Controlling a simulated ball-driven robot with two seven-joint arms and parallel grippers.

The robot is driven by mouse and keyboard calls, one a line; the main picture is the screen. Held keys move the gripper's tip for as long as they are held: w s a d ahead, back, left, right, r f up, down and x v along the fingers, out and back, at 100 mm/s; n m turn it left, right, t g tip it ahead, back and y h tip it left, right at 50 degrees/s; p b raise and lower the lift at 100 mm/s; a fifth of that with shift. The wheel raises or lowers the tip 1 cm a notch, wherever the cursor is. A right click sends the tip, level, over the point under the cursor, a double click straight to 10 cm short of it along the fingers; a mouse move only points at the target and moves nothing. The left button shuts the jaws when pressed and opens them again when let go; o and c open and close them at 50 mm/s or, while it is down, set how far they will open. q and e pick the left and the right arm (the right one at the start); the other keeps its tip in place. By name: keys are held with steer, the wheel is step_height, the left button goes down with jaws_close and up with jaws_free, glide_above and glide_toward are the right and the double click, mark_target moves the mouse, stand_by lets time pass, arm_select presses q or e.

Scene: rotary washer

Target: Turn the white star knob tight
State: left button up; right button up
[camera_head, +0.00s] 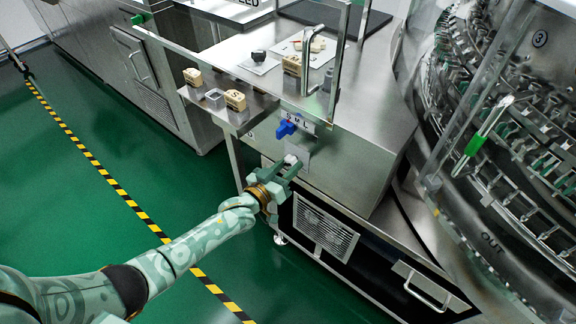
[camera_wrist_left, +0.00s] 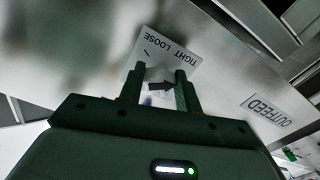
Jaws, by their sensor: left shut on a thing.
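The white star knob (camera_head: 290,160) is on the front face of the steel machine housing, below the blue handle. My left gripper (camera_head: 287,168) reaches it from the front, with its fingers on both sides of the knob. In the left wrist view the gripper (camera_wrist_left: 161,88) is shut on the white knob (camera_wrist_left: 158,76), which shows only partly between the fingers. A label plate (camera_wrist_left: 172,48) behind the knob reads TIGHT and LOOSE, with a dark arrow beside the fingers. My right gripper is not in view.
A blue handle (camera_head: 287,127) under an S M L label sits just above the knob. A clear guard panel (camera_head: 270,62) stands above. A vent grille (camera_head: 322,230) is below. The large rotary washer (camera_head: 500,140) fills the right. Green floor (camera_head: 60,190) is open at left.

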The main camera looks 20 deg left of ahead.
arm_select(q)
steer(key=shift+f+m, duration=0.2)
steer(key=shift+m, duration=0.2)
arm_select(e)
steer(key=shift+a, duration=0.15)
arm_select(q)
steer(key=o, duration=1)
steer(key=shift+c, duration=0.2)
steer(key=shift+r, duration=0.1)
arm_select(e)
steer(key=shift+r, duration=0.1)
arm_select(q)
steer(key=p+v, duration=0.5)
steer(key=v, duration=1.1)
steer(key=shift+s, duration=0.2)
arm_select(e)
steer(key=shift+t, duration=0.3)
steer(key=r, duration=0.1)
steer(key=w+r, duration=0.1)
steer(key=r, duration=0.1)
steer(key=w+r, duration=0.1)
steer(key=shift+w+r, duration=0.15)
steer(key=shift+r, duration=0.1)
